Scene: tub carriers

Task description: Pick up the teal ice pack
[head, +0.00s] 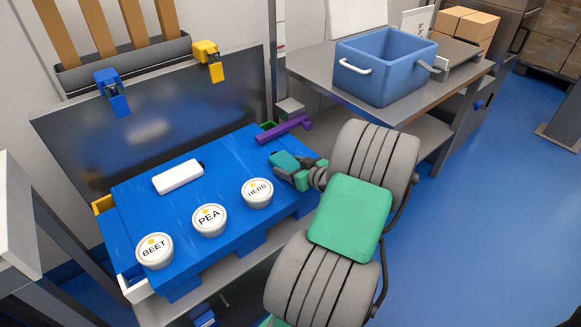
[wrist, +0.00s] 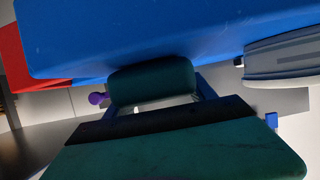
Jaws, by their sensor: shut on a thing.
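The teal ice pack (head: 285,161) is at the right end of the blue surface in the head view, partly covered by my gripper (head: 298,172). In the wrist view the ice pack (wrist: 152,82) looks dark teal and sits between my fingers (wrist: 155,100). My gripper is shut on it. The pack is close to the blue surface; I cannot tell whether it touches it.
White tubs labelled BEET (head: 155,250), PEA (head: 209,219) and HERB (head: 257,192) stand along the front of the blue surface (head: 225,170). A blue bin (head: 385,75) stands on the bench at right.

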